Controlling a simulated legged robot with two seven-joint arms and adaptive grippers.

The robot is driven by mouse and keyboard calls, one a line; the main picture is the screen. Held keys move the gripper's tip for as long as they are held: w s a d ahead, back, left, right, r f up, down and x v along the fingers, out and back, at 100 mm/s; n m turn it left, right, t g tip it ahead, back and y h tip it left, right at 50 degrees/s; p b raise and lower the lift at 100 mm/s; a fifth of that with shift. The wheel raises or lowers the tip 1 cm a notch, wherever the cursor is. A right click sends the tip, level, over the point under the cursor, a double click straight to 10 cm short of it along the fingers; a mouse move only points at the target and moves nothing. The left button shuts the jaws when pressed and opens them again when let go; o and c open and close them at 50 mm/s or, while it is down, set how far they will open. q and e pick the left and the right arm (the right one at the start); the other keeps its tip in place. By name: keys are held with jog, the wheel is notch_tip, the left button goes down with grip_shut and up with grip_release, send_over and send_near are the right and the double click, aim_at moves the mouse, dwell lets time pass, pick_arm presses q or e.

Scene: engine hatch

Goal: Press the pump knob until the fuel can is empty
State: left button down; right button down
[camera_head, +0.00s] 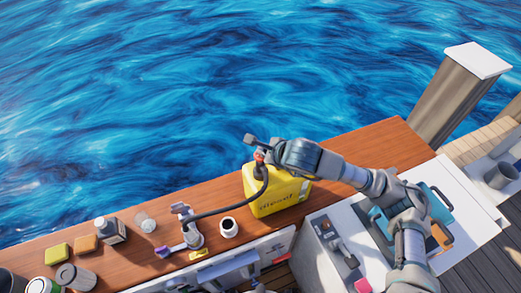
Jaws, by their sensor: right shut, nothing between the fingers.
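A yellow fuel can (274,194) stands on the wooden ledge near the middle of the view. A red pump knob (259,156) sits on top of the can at its left side. My right gripper (254,145) is shut and empty, right above the knob. I cannot tell whether it touches the knob. A black hose (229,207) curves from the pump down to a grey and purple fitting (191,232) on the ledge. The fuel level inside the can is not visible. My left gripper is not in view.
The wooden ledge (370,147) is bare right of the can. A white cup (228,227), a glass (145,221), a bottle (110,230) and several small items stand to the left. A grey control box (333,247) is at lower right. Water lies beyond the ledge.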

jog(key=shift+f+b, duration=0.4)
jog(key=shift+f, duration=0.05)
jog(key=shift+r, duration=0.1)
dwell(0.4)
jog(key=shift+a+r+p, duration=0.2)
jog(key=shift+r+p, duration=0.15)
jog(key=shift+r, duration=0.7)
jog(key=shift+a+r+p, duration=0.15)
jog(key=shift+r+p, duration=0.15)
jog(key=shift+r, duration=0.7)
notch_tip(320, 180, up, 5)
jog(key=shift+p, duration=0.95)
